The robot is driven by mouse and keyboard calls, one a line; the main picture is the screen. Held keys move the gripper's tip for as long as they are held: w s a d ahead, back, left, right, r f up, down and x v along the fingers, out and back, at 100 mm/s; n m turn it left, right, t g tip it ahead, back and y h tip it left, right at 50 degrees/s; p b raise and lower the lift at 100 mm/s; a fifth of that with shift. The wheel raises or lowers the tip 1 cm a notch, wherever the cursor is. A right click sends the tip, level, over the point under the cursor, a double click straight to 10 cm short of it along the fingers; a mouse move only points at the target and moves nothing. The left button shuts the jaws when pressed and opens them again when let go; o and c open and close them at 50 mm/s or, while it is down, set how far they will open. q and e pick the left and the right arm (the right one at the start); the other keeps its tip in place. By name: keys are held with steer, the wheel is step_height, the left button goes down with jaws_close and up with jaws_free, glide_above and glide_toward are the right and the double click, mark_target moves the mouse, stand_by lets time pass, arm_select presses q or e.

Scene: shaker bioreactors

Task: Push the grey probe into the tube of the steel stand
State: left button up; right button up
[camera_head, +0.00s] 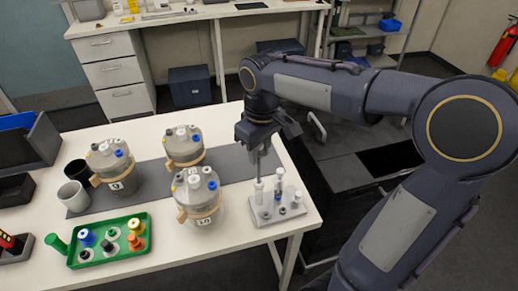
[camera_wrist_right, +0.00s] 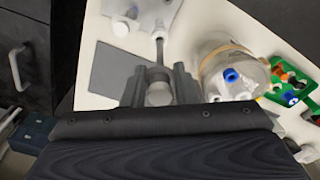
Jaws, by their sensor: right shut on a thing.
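My right gripper (camera_head: 264,143) is shut on the grey probe (camera_head: 259,166), above the steel stand (camera_head: 286,217) at the table's right end. The probe hangs about upright, its thin shaft pointing down at a white tube (camera_head: 258,189) on the stand. In the right wrist view, the probe's rounded grey head (camera_wrist_right: 159,94) sits between the fingers (camera_wrist_right: 159,76). Its shaft reaches the white tube (camera_wrist_right: 158,34) there; the tip appears at the tube's mouth, but I cannot tell whether it is inside. My left gripper is not in view.
Three lidded vessels (camera_head: 199,207) with ported tops stand left of the stand, one close beside it. A green tray (camera_head: 110,262) with coloured caps lies at the front left, near white and black cups (camera_head: 74,196). A grey mat (camera_head: 148,175) crosses the table.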

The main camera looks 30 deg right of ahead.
mark_target(259, 180)
steer(key=shift+f+b, duration=2.65)
steer(key=shift+f, duration=1.4)
stand_by(4.0)
